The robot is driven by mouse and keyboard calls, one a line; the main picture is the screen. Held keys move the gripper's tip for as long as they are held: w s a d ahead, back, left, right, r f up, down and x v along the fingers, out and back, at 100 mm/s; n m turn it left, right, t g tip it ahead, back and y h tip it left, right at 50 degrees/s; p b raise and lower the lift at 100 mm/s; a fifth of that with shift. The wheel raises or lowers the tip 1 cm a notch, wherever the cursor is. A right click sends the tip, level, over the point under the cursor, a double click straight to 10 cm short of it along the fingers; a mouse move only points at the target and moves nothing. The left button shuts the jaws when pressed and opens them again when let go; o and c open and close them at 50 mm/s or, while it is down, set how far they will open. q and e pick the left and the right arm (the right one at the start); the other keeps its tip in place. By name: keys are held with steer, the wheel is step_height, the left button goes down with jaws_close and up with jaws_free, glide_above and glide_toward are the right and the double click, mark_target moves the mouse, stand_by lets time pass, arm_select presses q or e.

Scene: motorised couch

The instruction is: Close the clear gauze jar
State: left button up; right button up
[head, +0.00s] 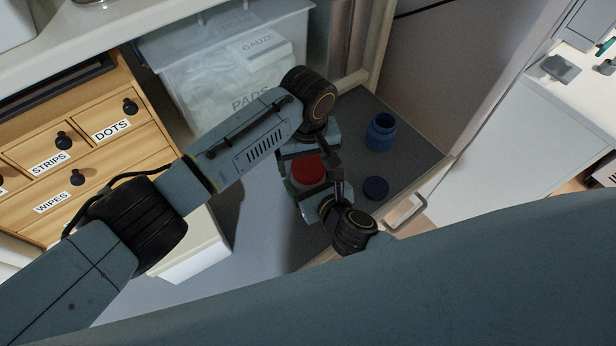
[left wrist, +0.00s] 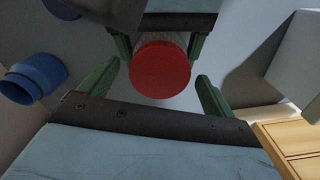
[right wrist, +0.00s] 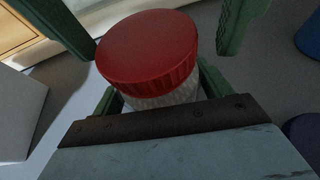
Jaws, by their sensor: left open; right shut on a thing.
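The clear gauze jar shows in the right wrist view as a whitish ribbed body (right wrist: 165,98) under a red lid (right wrist: 148,48). The red lid sits on top of the jar; I cannot tell whether it is tightened. The lid also shows in the head view (head: 307,171) and the left wrist view (left wrist: 160,68). My right gripper (right wrist: 160,92) is shut on the jar body below the lid. My left gripper (left wrist: 158,82) is open, its fingers apart on either side of the lid without visible contact. In the head view the left gripper (head: 306,158) partly hides the jar.
An open blue jar (head: 380,132) and a dark blue lid (head: 376,188) stand apart on the grey surface to the right. A clear gauze and pads bin (head: 190,75) is behind. Wooden labelled drawers (head: 90,150) stand at left.

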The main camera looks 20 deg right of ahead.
arm_select(q)
steer(key=c, duration=1.1)
steer(key=shift+o, duration=0.2)
steer(key=m, duration=0.6)
steer(key=o, duration=1.1)
steer(key=shift+c, duration=0.2)
steer(key=shift+r, duration=2.25)
